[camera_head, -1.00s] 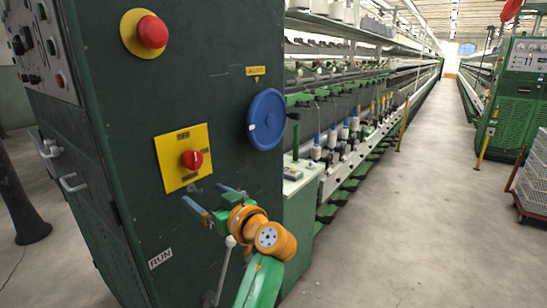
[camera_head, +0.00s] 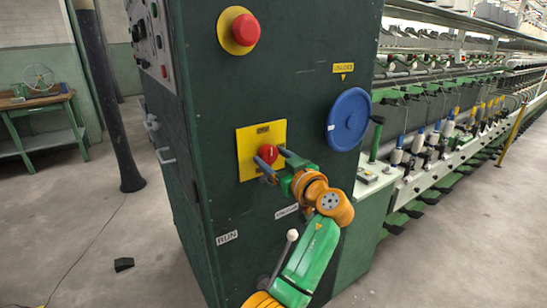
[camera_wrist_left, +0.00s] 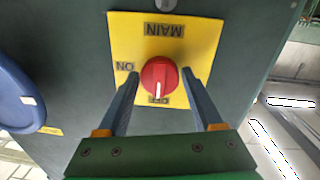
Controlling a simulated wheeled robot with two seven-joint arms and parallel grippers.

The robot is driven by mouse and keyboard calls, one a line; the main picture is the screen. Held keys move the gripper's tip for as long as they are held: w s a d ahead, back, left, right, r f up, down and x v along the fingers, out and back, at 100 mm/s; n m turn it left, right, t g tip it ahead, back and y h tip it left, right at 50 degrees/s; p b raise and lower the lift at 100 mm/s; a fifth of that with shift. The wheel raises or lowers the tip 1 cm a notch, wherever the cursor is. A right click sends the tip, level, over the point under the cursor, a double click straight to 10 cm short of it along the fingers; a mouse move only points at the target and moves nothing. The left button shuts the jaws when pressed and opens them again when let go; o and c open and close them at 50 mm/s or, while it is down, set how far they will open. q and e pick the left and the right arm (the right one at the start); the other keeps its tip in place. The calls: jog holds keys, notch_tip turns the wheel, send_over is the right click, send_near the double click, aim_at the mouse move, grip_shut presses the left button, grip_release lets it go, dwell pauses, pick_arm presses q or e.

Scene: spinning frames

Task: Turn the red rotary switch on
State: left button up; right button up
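The red rotary switch (camera_head: 268,154) sits on a yellow plate (camera_head: 246,158) on the dark green cabinet front. In the left wrist view the red knob (camera_wrist_left: 152,72) has a white mark pointing down to the OFF label; the ON label (camera_wrist_left: 125,67) is to its left and MAIN above, upside down. My left gripper (camera_head: 271,157) is in front of the plate. In the wrist view its two blue-grey fingers (camera_wrist_left: 160,76) are open, one on each side of the knob, with small gaps visible. Their exact depth is unclear. My right gripper is not in view.
A red mushroom button (camera_head: 245,29) is above the switch, and a blue handwheel (camera_head: 348,119) is to its right. A lever with a white ball (camera_head: 292,235) is below. The spinning frame (camera_head: 450,120) runs off to the right.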

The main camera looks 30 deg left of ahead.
pick_arm(q)
jog(key=c, duration=0.9)
jog(key=shift+m, duration=0.3)
jog(key=m, duration=0.3)
jog(key=shift+r, duration=0.1)
jog(key=m+p, duration=0.1)
jog(key=m, duration=0.3)
jog(key=shift+r, duration=0.1)
jog(key=m+p, duration=0.3)
jog(key=m, duration=0.2)
jog(key=shift+r+g, duration=0.1)
jog(key=shift+g, duration=0.3)
jog(key=shift+m+p, duration=1.2)
jog(key=shift+m, duration=1)
jog(key=shift+g, duration=0.3)
